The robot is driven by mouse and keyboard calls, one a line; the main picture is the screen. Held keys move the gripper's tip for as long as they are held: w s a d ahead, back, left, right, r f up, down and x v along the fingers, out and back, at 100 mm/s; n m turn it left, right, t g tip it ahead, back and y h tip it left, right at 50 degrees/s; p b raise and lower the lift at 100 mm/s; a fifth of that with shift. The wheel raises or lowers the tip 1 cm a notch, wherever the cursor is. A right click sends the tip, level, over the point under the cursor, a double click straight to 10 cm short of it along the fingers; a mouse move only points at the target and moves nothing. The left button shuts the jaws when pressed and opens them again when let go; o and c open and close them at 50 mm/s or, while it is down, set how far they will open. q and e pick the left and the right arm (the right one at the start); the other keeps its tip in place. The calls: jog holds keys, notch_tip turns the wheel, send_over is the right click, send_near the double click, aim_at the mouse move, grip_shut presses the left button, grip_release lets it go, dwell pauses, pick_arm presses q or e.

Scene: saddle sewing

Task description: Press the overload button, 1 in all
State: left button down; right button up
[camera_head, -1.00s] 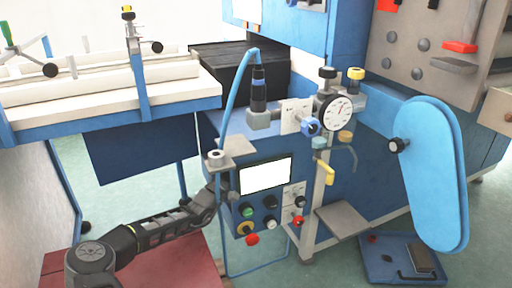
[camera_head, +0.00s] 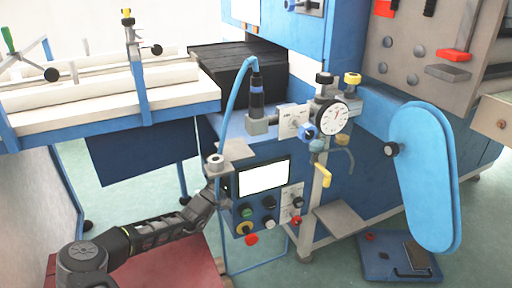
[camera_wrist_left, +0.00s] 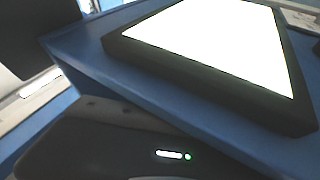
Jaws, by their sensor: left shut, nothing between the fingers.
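The control panel (camera_head: 229,212) is on the front of the blue machine, below a lit white screen (camera_head: 264,177). It carries a green button (camera_head: 246,211), a yellow-ringed control (camera_head: 244,228), a red button (camera_head: 251,239) and several dark knobs. A small plate at its right has another red button (camera_head: 296,220). I cannot read which one is the overload button. My left gripper (camera_head: 223,189) is shut and empty at the screen's left edge; its fingertips are hard to make out. The screen (camera_wrist_left: 215,45) fills much of the left wrist view; no buttons show there. My right gripper is not in view.
A grey bracket (camera_head: 232,150) with a round knob juts out above my left gripper. A dial gauge (camera_head: 331,117) and a yellow handle (camera_head: 322,178) stand right of the screen. A foot pedal (camera_head: 415,258) is on the floor. A white-topped table (camera_head: 180,90) is at the left.

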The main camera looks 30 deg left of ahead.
pick_arm(q)
jog(key=shift+s+a+f+p, duration=0.1)
jog(key=shift+s+a+p, duration=0.45)
jog(key=shift+s+a, duration=0.6)
jog(key=shift+s, duration=0.1)
